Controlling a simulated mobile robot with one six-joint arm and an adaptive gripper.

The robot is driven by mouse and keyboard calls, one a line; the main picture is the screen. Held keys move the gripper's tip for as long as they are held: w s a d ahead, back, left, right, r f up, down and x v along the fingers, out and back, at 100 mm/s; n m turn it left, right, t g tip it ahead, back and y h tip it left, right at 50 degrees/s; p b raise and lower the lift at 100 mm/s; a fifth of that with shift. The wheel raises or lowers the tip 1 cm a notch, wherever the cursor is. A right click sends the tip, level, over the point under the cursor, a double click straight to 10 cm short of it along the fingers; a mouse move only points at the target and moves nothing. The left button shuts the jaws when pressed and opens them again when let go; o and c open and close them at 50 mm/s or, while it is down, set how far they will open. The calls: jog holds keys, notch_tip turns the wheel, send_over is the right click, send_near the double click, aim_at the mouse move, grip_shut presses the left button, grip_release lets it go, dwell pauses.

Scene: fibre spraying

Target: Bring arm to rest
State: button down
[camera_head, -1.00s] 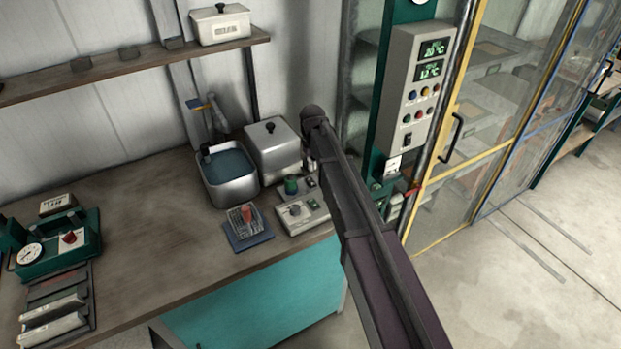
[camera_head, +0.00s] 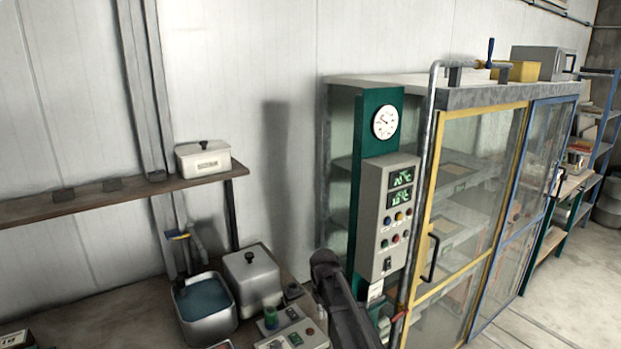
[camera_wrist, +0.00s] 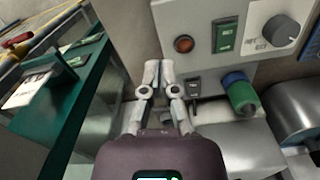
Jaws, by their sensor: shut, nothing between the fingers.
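My gripper (camera_wrist: 159,78) shows in the wrist view with its two fingers together and nothing between them. It hangs above the bench beside a grey control box (camera_wrist: 235,40) with a red button, a green switch and a dark knob. A green and blue cylindrical piece (camera_wrist: 240,92) stands to the right of the fingers. In the head view my dark arm rises from the bottom edge, in front of the cabinet's green post; the fingers are hidden there.
A metal basin of water (camera_head: 204,305) and a lidded metal box (camera_head: 251,280) stand on the bench left of my arm. A cabinet with a control panel (camera_head: 388,215) and yellow-framed glass door (camera_head: 465,200) stands to the right. A shelf (camera_head: 90,202) runs above the bench.

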jog(key=s+d+m, duration=0.4)
jog(key=s+d, duration=1)
jog(key=s, duration=0.4)
jog(key=shift+s+m, duration=0.25)
jog(key=shift+m, duration=0.05)
jog(key=shift+a, duration=0.1)
dwell(0.8)
